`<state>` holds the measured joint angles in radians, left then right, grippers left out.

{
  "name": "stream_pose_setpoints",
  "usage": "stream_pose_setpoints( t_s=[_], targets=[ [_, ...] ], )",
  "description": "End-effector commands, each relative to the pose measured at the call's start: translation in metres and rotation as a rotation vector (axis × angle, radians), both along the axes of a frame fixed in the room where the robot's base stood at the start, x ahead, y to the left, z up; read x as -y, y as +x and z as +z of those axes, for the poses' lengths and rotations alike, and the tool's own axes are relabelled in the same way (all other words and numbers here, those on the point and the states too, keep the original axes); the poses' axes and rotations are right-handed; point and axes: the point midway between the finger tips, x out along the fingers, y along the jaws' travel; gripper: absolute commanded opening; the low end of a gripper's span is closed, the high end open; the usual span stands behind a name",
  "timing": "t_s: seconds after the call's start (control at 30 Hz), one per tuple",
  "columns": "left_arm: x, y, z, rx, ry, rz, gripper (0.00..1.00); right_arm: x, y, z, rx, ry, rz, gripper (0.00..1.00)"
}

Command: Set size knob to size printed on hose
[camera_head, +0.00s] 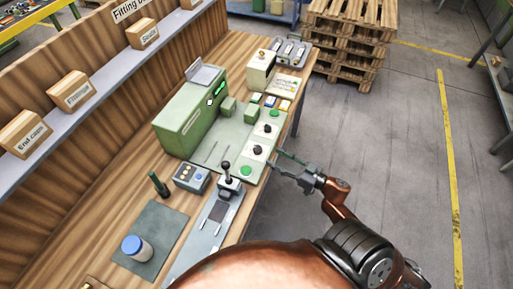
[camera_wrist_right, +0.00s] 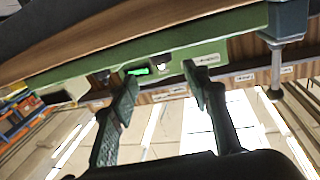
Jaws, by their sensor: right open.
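The green machine (camera_head: 190,118) stands on the wooden bench, with a panel on its right side. The panel carries two black knobs, a near one (camera_head: 258,150) and a far one (camera_head: 266,128), on pale plates. Which is the size knob I cannot tell; its markings are too small to read. My right gripper (camera_head: 279,162) is open and empty, just right of the panel's near end, apart from the knobs. In the right wrist view its two fingers (camera_wrist_right: 161,78) are spread with nothing between them. No hose with a readable size shows. My left gripper is out of view.
Green buttons (camera_head: 246,170) sit at the panel ends. A joystick box (camera_head: 229,184), a blue-grey control box (camera_head: 190,177) and a blue-lidded jar (camera_head: 136,248) stand nearer. Labelled boxes (camera_head: 72,91) line the shelf. The floor right of the bench is clear up to stacked pallets (camera_head: 347,45).

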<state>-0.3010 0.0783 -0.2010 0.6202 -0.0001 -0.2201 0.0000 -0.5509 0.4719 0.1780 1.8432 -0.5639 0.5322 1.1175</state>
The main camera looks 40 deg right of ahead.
Motion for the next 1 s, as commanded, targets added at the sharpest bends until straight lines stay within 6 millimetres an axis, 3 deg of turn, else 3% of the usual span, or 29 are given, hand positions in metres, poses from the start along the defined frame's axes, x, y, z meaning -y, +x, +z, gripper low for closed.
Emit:
stream_pose_setpoints(
  t_s=[0.43, 0.83, 1.0],
  targets=[
    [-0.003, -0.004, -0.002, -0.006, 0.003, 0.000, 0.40, -0.021, 0.065, 0.000, 0.002, 0.002, 0.007, 0.44],
    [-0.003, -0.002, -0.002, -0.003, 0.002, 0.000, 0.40, -0.022, 0.073, 0.000, 0.000, 0.001, 0.003, 0.44],
    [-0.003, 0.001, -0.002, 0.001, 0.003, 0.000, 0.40, -0.022, 0.072, 0.000, 0.000, 0.001, 0.002, 0.33]
  ],
)
